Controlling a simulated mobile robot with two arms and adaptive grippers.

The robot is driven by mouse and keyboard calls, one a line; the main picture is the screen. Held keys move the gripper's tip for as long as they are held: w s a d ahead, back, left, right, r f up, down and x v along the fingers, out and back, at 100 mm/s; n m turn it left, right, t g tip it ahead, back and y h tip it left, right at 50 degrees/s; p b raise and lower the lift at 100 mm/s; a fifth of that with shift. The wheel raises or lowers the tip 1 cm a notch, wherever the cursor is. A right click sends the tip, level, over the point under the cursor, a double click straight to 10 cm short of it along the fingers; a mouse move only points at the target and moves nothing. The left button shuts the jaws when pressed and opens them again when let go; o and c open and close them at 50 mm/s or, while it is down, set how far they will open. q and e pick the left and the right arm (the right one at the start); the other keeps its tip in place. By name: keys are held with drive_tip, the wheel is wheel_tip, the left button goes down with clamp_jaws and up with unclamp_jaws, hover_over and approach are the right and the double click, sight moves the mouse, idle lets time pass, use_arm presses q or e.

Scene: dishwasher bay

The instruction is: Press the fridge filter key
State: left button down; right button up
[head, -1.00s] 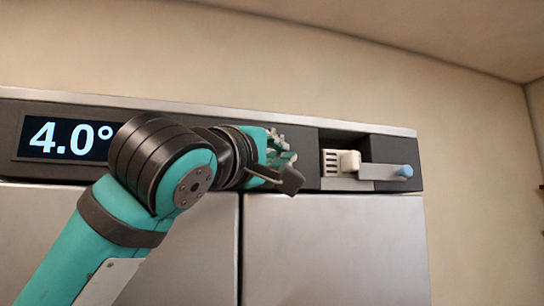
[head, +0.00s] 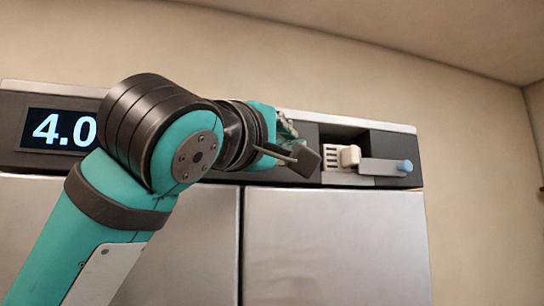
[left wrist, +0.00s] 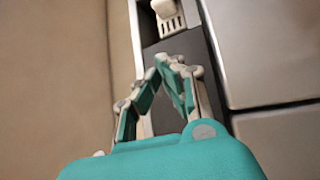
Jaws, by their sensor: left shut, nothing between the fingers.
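The refrigerator's dark top panel (head: 230,181) has a recess on its right side. In the recess sit a slotted white piece (head: 331,160) and a cream block (head: 349,157), with a grey bar ending in a pale blue tip (head: 404,167) to the right. I cannot tell which part is the filter key. My left gripper (head: 305,160) is shut and empty just left of the slotted piece, apparently apart from it. In the left wrist view, the fingertips (left wrist: 166,64) point along the panel towards the cream block (left wrist: 164,9) and slotted piece (left wrist: 172,26).
A lit display (head: 58,130) at the panel's left is partly covered by my left arm. Two steel doors (head: 335,245) lie below the panel. The wall (head: 480,150) is bare above and to the right.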

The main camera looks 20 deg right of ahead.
use_arm(q)
drive_tip(key=s+b, duration=0.1)
drive_tip(key=s, duration=0.2)
drive_tip(key=shift+w, duration=0.1)
idle(0.8)
